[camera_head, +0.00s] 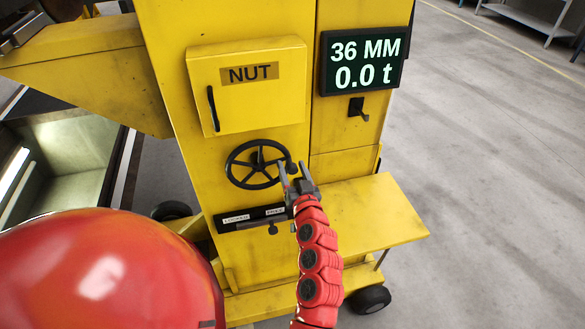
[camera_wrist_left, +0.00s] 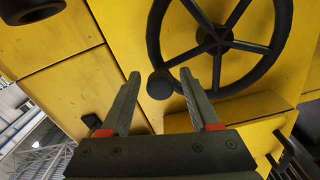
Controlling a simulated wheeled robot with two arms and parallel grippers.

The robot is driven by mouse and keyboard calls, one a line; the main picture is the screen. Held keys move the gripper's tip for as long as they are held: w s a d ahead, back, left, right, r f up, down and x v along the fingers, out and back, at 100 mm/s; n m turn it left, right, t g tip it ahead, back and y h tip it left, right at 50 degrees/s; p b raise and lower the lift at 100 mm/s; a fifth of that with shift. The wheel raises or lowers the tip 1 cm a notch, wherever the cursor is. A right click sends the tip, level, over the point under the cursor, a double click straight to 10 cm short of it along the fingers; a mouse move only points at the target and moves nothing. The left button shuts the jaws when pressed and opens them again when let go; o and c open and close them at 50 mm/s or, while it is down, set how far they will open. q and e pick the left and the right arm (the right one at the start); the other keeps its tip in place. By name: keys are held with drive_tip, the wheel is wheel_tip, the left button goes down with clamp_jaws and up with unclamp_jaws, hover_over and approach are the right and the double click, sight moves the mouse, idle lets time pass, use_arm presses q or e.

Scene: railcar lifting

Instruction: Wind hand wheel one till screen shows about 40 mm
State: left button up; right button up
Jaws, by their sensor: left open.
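The black hand wheel (camera_head: 257,166) is on the front of the yellow machine column, below the box marked NUT. Its knob (camera_head: 291,168) is at the right of the rim. The screen (camera_head: 362,60) reads 36 MM and 0.0 t. My left gripper (camera_head: 293,180) is at the knob with its jaws apart. In the left wrist view the knob (camera_wrist_left: 160,84) shows between the open fingertips (camera_wrist_left: 160,76), with the wheel (camera_wrist_left: 213,42) behind to the upper right. I cannot tell whether the fingers touch the knob. My right gripper is out of view.
The NUT box (camera_head: 247,88) has a black handle. A small black crank (camera_head: 357,108) sits below the screen. A plate with LOCKED and FREE labels (camera_head: 251,217) is under the wheel. A yellow shelf (camera_head: 375,215) juts out at the right. Open floor lies further right.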

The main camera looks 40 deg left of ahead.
use_arm(q)
clamp_jaws()
idle(1.3)
